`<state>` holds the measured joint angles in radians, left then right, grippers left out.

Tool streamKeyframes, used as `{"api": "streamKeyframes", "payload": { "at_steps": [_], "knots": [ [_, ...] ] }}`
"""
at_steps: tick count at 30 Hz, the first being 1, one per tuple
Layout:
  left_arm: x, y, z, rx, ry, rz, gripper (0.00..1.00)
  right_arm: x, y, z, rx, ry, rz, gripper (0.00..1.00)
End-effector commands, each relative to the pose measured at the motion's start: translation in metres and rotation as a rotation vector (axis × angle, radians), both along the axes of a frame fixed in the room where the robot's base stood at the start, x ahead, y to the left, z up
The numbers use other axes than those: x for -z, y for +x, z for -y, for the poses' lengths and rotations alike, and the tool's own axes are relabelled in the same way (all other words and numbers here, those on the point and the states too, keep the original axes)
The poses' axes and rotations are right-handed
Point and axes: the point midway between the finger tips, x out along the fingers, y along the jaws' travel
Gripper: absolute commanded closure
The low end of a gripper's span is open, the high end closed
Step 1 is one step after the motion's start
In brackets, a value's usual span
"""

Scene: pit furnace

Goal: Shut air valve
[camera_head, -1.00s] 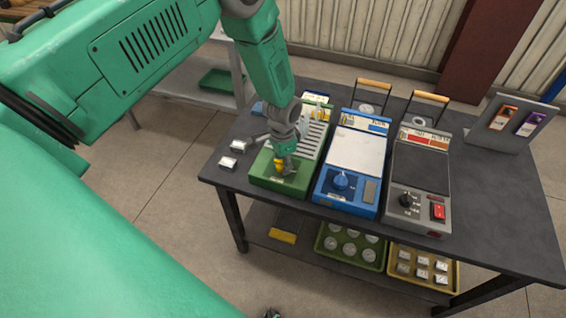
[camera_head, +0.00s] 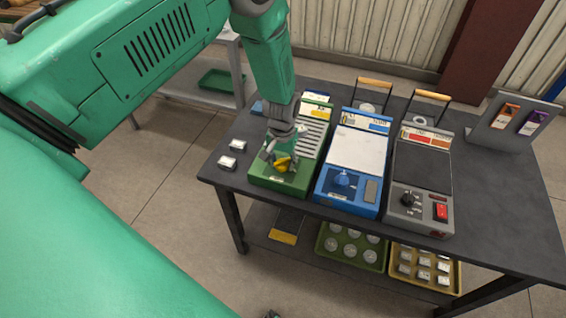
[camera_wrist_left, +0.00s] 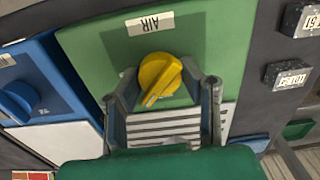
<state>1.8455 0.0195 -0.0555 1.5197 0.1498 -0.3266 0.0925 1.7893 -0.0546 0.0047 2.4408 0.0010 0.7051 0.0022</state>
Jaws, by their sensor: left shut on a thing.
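The air valve is a yellow knob (camera_head: 283,163) on the front of a green unit (camera_head: 282,186) at the left of the table. In the left wrist view the yellow knob (camera_wrist_left: 158,78) sits below the label "AIR" (camera_wrist_left: 149,23), its raised grip slanted. My left gripper (camera_head: 281,159) is down over the green unit, shut on the knob, with one finger on each side of it. The fingers partly cover the knob in the head view.
A blue unit (camera_head: 349,190) with a blue knob stands just right of the green one, then a grey unit (camera_head: 420,205) with a black knob and red switch. Small labelled blocks (camera_head: 227,162) lie to the left. The dark table (camera_head: 490,210) is clear at the right.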

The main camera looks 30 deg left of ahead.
Motion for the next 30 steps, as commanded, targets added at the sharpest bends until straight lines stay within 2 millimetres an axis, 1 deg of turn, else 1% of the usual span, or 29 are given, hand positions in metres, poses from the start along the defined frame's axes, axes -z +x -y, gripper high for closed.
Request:
{"api": "streamKeyframes", "payload": {
  "at_steps": [9, 18, 24, 30],
  "knots": [
    [-0.0008, 0.0015, -0.0006, -0.298, 0.002, 0.004, 0.95, 0.0036, 0.0000, 0.0000, 0.000, 0.000, 0.000, 0.60],
    [-0.0011, 0.0015, -0.0004, -0.549, 0.001, 0.004, 0.95, 0.0054, 0.0000, 0.0000, 0.000, 0.000, 0.000, 0.60],
    [-0.0012, 0.0018, 0.0003, -0.667, 0.000, 0.005, 0.95, 0.0061, -0.0001, 0.0001, 0.000, 0.000, 0.000, 0.60],
    [-0.0013, 0.0020, 0.0002, -0.738, 0.000, 0.005, 0.95, 0.0065, 0.0000, -0.0001, 0.000, 0.000, 0.000, 0.60]
  ]
}}
